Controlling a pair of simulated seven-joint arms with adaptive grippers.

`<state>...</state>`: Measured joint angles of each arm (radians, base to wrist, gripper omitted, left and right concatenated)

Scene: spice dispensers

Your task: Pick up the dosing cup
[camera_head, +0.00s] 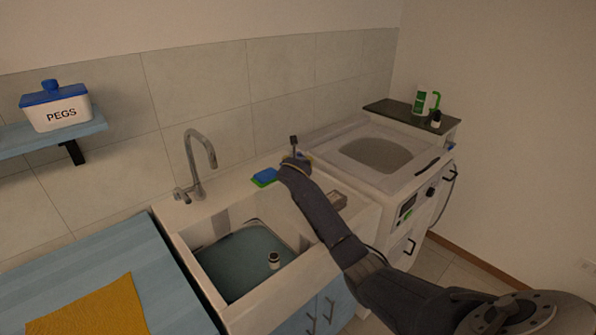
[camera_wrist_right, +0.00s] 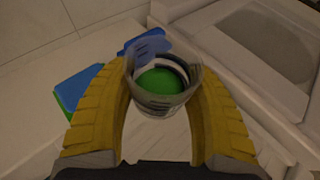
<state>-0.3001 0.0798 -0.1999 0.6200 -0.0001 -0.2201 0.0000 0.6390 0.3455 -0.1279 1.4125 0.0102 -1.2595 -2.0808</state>
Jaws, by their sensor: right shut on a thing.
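The dosing cup (camera_wrist_right: 160,88) is a clear, see-through cup, with green showing inside it. In the right wrist view it sits between the yellow fingers of my right gripper (camera_wrist_right: 163,100), which are shut on it from both sides. In the head view my right gripper (camera_head: 297,163) is over the back right end of the sink surround, near the washing machine. The cup cannot be made out there. My left gripper is not in view.
A blue and green sponge (camera_head: 264,177) lies just left of my right gripper. The tap (camera_head: 200,160) stands behind the sink basin (camera_head: 240,262), which holds a small jar (camera_head: 273,260). The washing machine (camera_head: 340,150) is at right; a white-green bottle (camera_head: 420,101) stands beyond it.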

